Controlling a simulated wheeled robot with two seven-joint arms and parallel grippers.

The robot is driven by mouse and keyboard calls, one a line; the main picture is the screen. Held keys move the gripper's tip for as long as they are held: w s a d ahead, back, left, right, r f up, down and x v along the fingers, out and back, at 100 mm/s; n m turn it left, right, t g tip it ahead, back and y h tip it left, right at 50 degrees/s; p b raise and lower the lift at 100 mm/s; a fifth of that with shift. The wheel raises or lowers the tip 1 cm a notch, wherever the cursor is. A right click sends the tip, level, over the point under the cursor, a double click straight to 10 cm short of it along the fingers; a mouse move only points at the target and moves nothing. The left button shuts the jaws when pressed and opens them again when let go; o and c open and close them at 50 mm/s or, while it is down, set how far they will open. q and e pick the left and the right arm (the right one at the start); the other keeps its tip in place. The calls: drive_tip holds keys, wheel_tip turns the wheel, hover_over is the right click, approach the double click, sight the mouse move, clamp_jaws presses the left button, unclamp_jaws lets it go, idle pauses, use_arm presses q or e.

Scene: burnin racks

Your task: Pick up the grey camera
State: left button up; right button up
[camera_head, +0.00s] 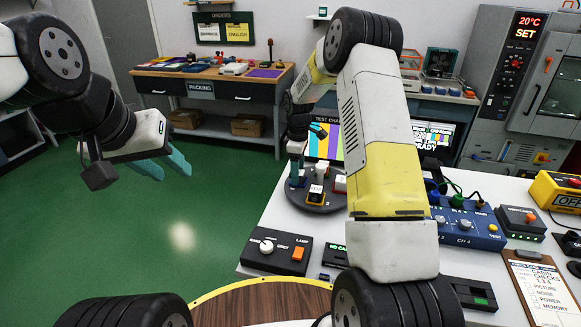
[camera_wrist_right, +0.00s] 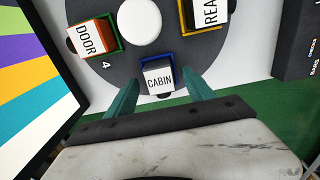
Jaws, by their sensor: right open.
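A small box-shaped camera labelled CABIN (camera_wrist_right: 158,80), with a white label and greyish sides, sits in a blue-edged slot on the dark round turntable (camera_wrist_right: 88,72). My right gripper (camera_wrist_right: 161,76) is open, with its teal fingers on either side of this camera and a gap showing beside it. I cannot tell whether a finger touches it. In the head view my right gripper (camera_head: 297,172) reaches down at the turntable's left edge and largely hides that camera. My left gripper (camera_head: 176,172) is open and empty over the green floor.
The turntable also holds an orange DOOR camera (camera_wrist_right: 90,38) and a REAR-type labelled unit (camera_wrist_right: 207,14), partly cut off, around a white hub (camera_wrist_right: 139,20). A striped screen (camera_head: 323,142) stands behind. A lamp control box (camera_head: 277,251) and blue channel box (camera_head: 466,226) are on the table.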

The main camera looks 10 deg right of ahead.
drive_tip(key=shift+f, duration=0.45)
drive_tip(key=shift+c, duration=0.2)
clamp_jaws()
drive_tip(key=shift+r, duration=0.1)
